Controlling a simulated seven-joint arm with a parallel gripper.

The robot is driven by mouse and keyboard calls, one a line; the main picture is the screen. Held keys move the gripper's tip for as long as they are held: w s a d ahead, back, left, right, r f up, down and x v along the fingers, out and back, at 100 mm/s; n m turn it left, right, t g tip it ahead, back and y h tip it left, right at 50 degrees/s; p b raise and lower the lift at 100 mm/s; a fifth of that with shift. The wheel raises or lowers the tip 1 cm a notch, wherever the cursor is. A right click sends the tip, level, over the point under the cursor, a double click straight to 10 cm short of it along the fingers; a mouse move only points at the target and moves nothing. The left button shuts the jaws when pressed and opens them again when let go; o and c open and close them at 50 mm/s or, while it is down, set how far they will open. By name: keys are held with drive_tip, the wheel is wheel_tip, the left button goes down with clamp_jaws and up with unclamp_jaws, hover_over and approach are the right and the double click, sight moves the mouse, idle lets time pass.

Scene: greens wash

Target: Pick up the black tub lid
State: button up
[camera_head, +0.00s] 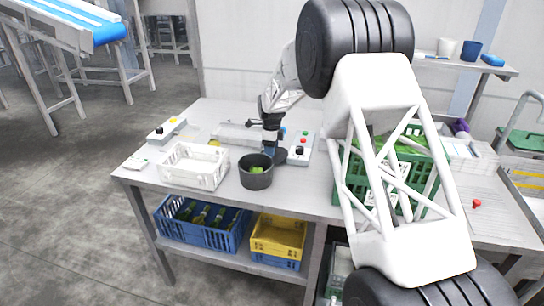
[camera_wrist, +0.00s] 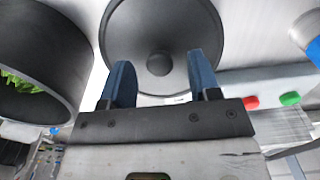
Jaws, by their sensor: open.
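The black tub lid (camera_wrist: 185,30) is a dark round disc with a small knob at its centre. In the wrist view it lies ahead of my open gripper (camera_wrist: 160,75), with the knob between the lines of the two blue fingers. I cannot tell whether the fingers touch it. In the head view the lid (camera_head: 281,159) is mostly hidden under my gripper (camera_head: 271,150), on the table right behind the tub. The black tub (camera_head: 256,180) stands open with green leaves inside; it also shows at the left of the wrist view (camera_wrist: 60,45).
A white basket (camera_head: 194,178) stands left of the tub. A grey box with coloured buttons (camera_head: 300,149) is close to the lid's right. A green crate (camera_head: 350,185) of greens stands farther right, partly behind my arm. The table (camera_head: 305,190) is clear in front of the lid.

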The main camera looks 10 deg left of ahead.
drive_tip(key=c, duration=1)
drive_tip(key=shift+r, duration=0.1)
wheel_tip(320, 180, up, 10)
idle(0.4)
idle(0.5)
drive_tip(key=s+r+y, duration=0.1)
drive_tip(key=s, duration=0.6)
drive_tip(key=s+a+r+m+y, duration=0.1)
drive_tip(key=s+r, duration=0.1)
drive_tip(key=s, duration=0.5)
drive_tip(key=shift+a+r+y, duration=0.25)
drive_tip(key=shift+y, duration=0.05)
